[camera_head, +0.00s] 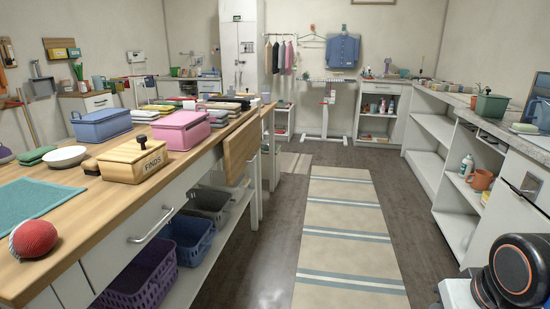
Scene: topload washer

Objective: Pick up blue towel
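I cannot single out a blue towel for certain. Stacks of folded cloths (222,106) in mixed colours lie on the wooden counter at the left, behind the pink lidded box; single colours there are too small to tell. A flat teal cloth or mat (38,206) lies at the counter's near left. Folded green cloths (36,155) lie farther back at the left edge. My gripper is not in view; only a black and orange part of my arm shows at the bottom right.
The wooden counter (110,213) also bears a blue box (101,125), a pink box (181,130), a wooden box (132,162) and a red ball (33,238). A striped runner (345,235) covers the clear aisle. White shelves (435,140) line the right side.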

